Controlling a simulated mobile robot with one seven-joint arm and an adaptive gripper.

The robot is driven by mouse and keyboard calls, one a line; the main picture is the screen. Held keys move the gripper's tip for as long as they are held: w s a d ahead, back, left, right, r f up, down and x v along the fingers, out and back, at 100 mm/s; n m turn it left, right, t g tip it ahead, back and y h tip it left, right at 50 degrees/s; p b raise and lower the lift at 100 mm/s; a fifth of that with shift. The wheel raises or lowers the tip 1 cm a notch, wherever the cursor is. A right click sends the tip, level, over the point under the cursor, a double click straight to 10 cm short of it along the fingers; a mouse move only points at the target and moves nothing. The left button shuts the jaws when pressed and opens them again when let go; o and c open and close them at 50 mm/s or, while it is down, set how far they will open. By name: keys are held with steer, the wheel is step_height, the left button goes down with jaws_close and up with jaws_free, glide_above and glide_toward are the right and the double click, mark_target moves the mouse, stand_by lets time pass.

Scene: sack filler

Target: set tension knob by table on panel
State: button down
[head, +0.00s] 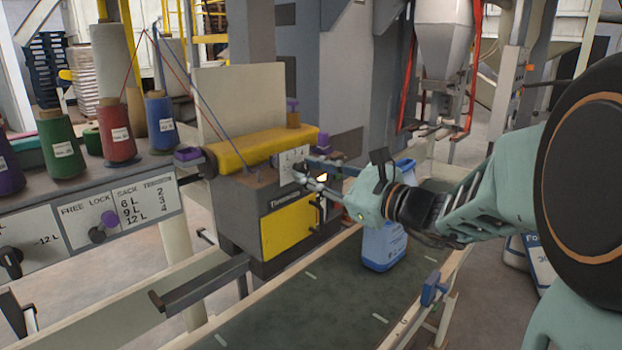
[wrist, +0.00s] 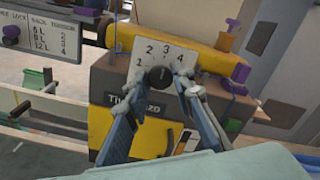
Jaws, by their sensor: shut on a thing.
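The black tension knob (wrist: 160,77) sits at the lower middle of a white dial plate (wrist: 165,52) marked 1 to 4, on the yellow-and-dark sewing machine (head: 262,207). My gripper (wrist: 162,82) has one fingertip on each side of the knob and is shut on it. A pale mark on the knob looks roughly upright, but it is too small to read surely. In the head view my gripper (head: 308,178) reaches the machine from the right and hides the knob. The table (head: 143,204) on the panel at left pairs sack 6 L with tension 2, 9 L with 3, 12 L with 4.
A free/lock knob (head: 97,235) and a lever by "-12 L" (head: 10,256) are on the left panel. Thread cones (head: 116,133) stand above. Purple-topped parts (wrist: 240,73) stick out at the machine's right.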

stand_by(0.3)
steer(key=c, duration=1.7)
jaws_free()
steer(key=shift+o, duration=0.2)
steer(key=v, duration=1.2)
